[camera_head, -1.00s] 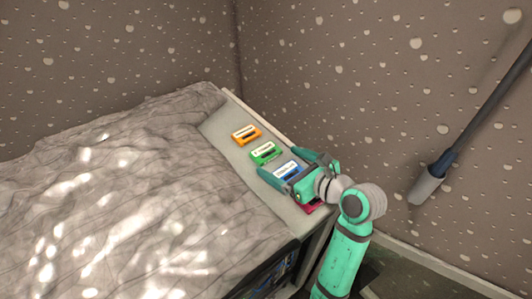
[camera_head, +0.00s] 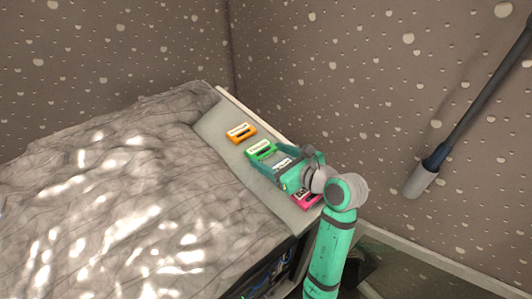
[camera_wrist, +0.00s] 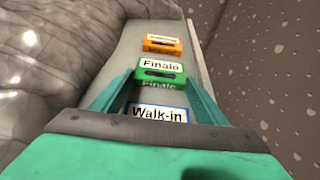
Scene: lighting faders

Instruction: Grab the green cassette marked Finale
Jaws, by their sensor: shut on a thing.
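The green cassette marked Finale (camera_wrist: 161,72) lies on the sloping grey panel, and it also shows in the head view (camera_head: 261,150). My gripper (camera_head: 264,151) reaches along the panel with one finger at each side of the green cassette. In the wrist view the fingertips (camera_wrist: 160,76) meet its near side edges, and the gripper is shut on it. The cassette still appears to be at panel level. The blue-edged cassette marked Walk-in (camera_wrist: 160,112) lies between the fingers, nearer my palm, and is partly hidden.
An orange cassette (camera_head: 241,132) lies beyond the green one; its label is too small to read. A pink cassette (camera_head: 305,200) lies under my wrist, partly covered. A crumpled grey cloth (camera_head: 110,210) borders the panel (camera_head: 212,125) on the left. A spotted wall (camera_head: 340,70) stands behind.

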